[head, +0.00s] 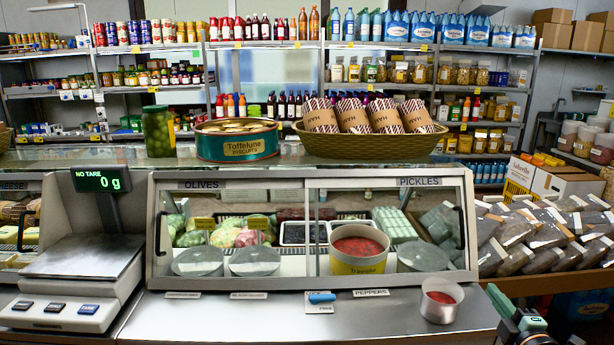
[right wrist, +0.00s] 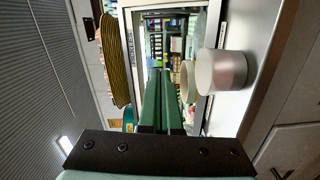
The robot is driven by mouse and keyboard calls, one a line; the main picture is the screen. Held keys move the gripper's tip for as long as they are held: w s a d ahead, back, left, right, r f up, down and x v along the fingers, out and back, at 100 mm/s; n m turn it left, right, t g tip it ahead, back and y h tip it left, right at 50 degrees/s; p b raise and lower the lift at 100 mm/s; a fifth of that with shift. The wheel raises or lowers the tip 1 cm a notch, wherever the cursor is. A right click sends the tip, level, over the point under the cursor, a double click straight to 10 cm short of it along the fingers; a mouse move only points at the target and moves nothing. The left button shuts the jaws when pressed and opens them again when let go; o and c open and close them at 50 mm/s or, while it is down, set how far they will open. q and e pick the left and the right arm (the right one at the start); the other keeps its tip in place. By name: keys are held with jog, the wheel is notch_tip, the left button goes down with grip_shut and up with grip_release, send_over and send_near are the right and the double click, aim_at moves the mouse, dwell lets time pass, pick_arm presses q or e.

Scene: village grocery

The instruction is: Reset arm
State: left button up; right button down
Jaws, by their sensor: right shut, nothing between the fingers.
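My right gripper (head: 499,300) shows at the bottom right of the head view, low in front of the counter's right end. Its green fingers also fill the middle of the right wrist view (right wrist: 161,85), where they are shut together with nothing between them. In the head view it is to the right of a small metal tub of red food (head: 440,301) and apart from it. My left gripper is not in the head view.
The glass display case (head: 310,184) stands on the steel counter (head: 240,322). A scale (head: 90,258) is at the left. A large peppers tub (head: 358,262) stands in the case opening. Bagged goods (head: 550,240) lie at right.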

jog(key=s+a+f+m+g+y, duration=0.1)
jog(key=s+a+f+m+g, duration=0.2)
jog(key=f, duration=0.4)
jog(key=s+a+f+m, duration=0.1)
jog(key=s+a+f, duration=0.35)
jog(key=f, duration=0.25)
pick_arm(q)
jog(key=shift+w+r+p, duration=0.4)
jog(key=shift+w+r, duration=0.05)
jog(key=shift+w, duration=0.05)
pick_arm(e)
jog(key=s+a+f+m+g, duration=0.1)
jog(key=s+a+f+m, duration=0.2)
jog(key=s, duration=0.4)
jog(key=s+a+f+m+g+y, duration=0.1)
jog(key=s+a+f+m+g, duration=0.1)
jog(key=s+a+f, duration=0.4)
jog(key=s+a+f+m+g+y, duration=0.1)
jog(key=s+a+f+m, duration=0.4)
jog(key=s, duration=0.5)
jog(key=shift+a+g, duration=0.6)
